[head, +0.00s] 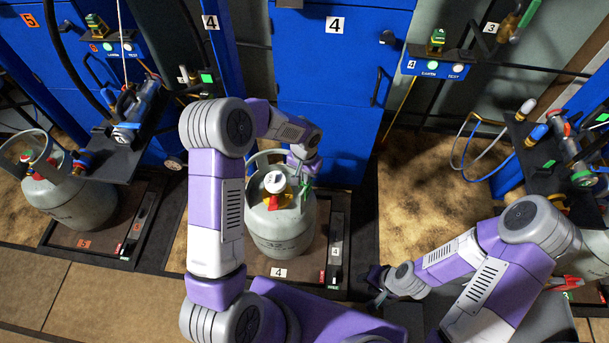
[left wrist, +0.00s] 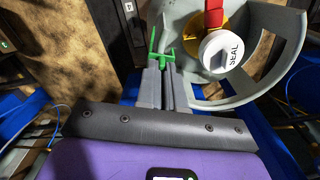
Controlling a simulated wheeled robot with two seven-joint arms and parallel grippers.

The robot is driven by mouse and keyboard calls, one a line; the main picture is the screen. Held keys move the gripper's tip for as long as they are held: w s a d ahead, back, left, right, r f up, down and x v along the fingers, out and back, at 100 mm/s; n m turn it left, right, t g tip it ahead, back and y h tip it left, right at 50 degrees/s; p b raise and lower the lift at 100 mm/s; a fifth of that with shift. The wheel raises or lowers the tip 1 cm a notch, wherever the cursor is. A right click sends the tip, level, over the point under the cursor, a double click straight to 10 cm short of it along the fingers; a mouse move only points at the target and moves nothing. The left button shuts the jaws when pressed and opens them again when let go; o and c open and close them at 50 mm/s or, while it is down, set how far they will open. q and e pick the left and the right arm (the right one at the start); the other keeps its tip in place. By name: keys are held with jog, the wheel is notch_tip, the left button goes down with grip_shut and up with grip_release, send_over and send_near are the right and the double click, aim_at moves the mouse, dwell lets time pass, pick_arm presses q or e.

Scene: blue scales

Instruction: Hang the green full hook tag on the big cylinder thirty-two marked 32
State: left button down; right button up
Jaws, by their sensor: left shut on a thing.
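A grey cylinder (head: 280,235) stands upright on the scale platform marked 4, with a white valve cap and a red and yellow part on top. No number 32 is readable on it. My left gripper (head: 303,172) is at the right side of its collar. In the left wrist view my left gripper (left wrist: 163,72) is shut on the green hook tag (left wrist: 164,50), beside the grey collar (left wrist: 292,60) and the white cap (left wrist: 220,52) reading SEAL. Whether the tag touches the collar cannot be told. My right gripper (head: 377,283) is low, right of the platform; its jaw state is unclear.
Another grey cylinder (head: 78,203) stands on the platform marked 5 at left. A blue cabinet (head: 335,90) rises behind the middle cylinder. A dark shelf with hoses and fittings (head: 560,150) is at right. Brown floor (head: 420,200) lies open right of the middle platform.

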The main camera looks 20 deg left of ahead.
pick_arm(q)
jog(key=shift+f, duration=0.2)
jog(key=shift+f+b, duration=0.75)
jog(key=shift+f, duration=0.1)
jog(key=shift+f, duration=0.1)
jog(key=shift+s+a+f+b, duration=0.1)
jog(key=shift+s+f+b, duration=0.1)
jog(key=shift+f, duration=0.3)
jog(key=shift+s+f+b, duration=0.1)
jog(key=shift+s+f, duration=0.05)
jog(key=shift+f, duration=0.3)
jog(key=c, duration=1.5)
grip_release()
jog(key=shift+f, duration=0.1)
jog(key=shift+o, duration=1.4)
jog(key=shift+w+a+f, duration=0.1)
jog(key=shift+w+f, duration=0.05)
jog(key=shift+w, duration=0.2)
jog(key=shift+o, duration=0.2)
jog(key=shift+r, duration=0.25)
jog(key=shift+r, duration=0.1)
